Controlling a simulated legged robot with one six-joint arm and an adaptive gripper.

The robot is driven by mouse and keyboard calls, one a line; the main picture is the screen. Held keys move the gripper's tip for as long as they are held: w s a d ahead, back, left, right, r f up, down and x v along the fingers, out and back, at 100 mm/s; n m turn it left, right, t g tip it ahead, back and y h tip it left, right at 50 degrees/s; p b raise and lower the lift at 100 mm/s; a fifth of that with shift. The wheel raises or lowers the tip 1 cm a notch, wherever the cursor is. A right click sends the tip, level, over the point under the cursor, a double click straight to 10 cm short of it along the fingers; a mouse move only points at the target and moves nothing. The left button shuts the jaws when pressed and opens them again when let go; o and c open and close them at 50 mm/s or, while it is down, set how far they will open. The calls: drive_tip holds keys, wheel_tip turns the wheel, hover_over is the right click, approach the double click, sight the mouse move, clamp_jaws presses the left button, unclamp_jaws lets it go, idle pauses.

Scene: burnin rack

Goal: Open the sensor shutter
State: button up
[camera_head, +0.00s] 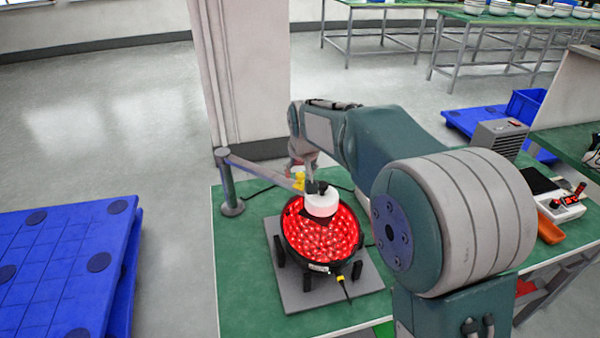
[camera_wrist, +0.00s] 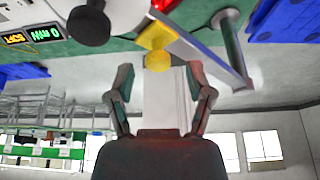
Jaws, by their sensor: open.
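A white sensor head (camera_head: 322,204) with a black top hangs from a grey bar over a round black feeder bowl (camera_head: 283,233) that glows red inside. A small yellow piece (camera_head: 299,181), which may be the shutter tab, is beside the sensor head. In the wrist view the yellow piece (camera_wrist: 157,48) has a rounded end and lies just beyond my fingertips, near the middle. My gripper (camera_wrist: 165,82) is open, with one finger on each side and nothing between them. A black knob (camera_wrist: 88,25) on a white body is at the upper left there.
The grey bar (camera_head: 262,170) runs from a post (camera_head: 231,190) on the green table, close to my gripper. A blue pallet (camera_head: 60,265) stands at left. A grey box (camera_head: 498,138) and a joystick controller (camera_head: 562,206) are at right. A white pillar (camera_head: 243,70) rises behind.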

drive_tip(key=shift+w+f, duration=0.2)
drive_tip(key=shift+f, duration=0.3)
clamp_jaws()
drive_tip(key=w+a, duration=0.1)
drive_tip(key=a, duration=0.1)
drive_tip(key=w+a, duration=0.1)
drive_tip(key=a, duration=0.1)
drive_tip(key=w+a, duration=0.1)
drive_tip(key=a, duration=0.1)
drive_tip(key=shift+w+f, duration=0.1)
drive_tip(key=shift+w, duration=0.1)
drive_tip(key=shift+d, duration=0.1)
unclamp_jaws()
